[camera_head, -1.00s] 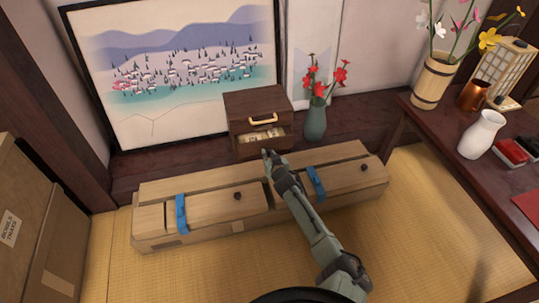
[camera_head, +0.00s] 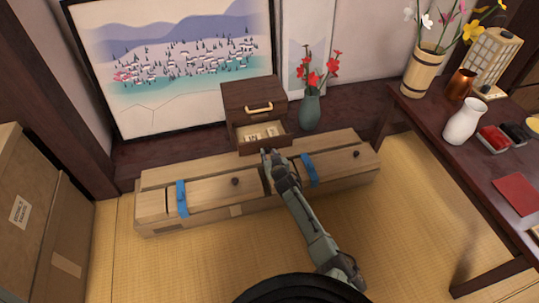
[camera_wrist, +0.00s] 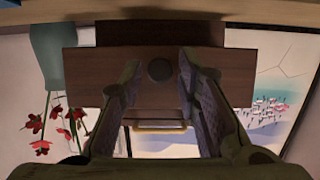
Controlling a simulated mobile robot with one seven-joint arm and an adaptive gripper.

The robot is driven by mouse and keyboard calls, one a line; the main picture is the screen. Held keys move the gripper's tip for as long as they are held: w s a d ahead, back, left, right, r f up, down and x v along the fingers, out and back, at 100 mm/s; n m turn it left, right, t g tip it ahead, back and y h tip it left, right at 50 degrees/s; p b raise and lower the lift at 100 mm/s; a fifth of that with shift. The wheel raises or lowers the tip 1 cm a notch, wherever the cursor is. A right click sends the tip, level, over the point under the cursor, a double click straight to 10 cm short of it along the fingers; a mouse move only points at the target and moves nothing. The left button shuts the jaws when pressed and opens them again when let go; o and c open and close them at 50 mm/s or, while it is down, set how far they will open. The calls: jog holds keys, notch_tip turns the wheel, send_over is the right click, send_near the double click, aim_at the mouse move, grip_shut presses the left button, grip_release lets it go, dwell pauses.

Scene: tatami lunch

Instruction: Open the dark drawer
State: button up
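A small dark wooden cabinet (camera_head: 236,100) stands on the dark ledge with a brass handle (camera_head: 258,107) on its upper front. Its lower drawer (camera_head: 284,143) is pulled out, and pale papers (camera_head: 262,133) show inside. In the wrist view, which looks upside down, the dark drawer front (camera_wrist: 90,75) carries a round dark knob (camera_wrist: 160,69). My gripper (camera_wrist: 160,62) is open, its two fingers apart on either side of the knob with visible gaps. In the head view my gripper (camera_head: 272,155) is in front of the drawer and hides part of its front.
A long wooden box (camera_head: 215,190) with blue straps (camera_head: 182,197) lies in front of the cabinet, beneath my arm. A teal vase (camera_head: 310,113) with red flowers stands right beside the cabinet. A dark table (camera_head: 470,165) is at right, cardboard boxes (camera_head: 62,225) at left. Tatami is clear in front.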

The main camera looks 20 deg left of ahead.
jog(key=shift+o, duration=0.7)
jog(key=v, duration=0.7)
jog(key=shift+s, duration=0.2)
jog(key=shift+d+r, duration=0.1)
jog(key=shift+d, duration=0.05)
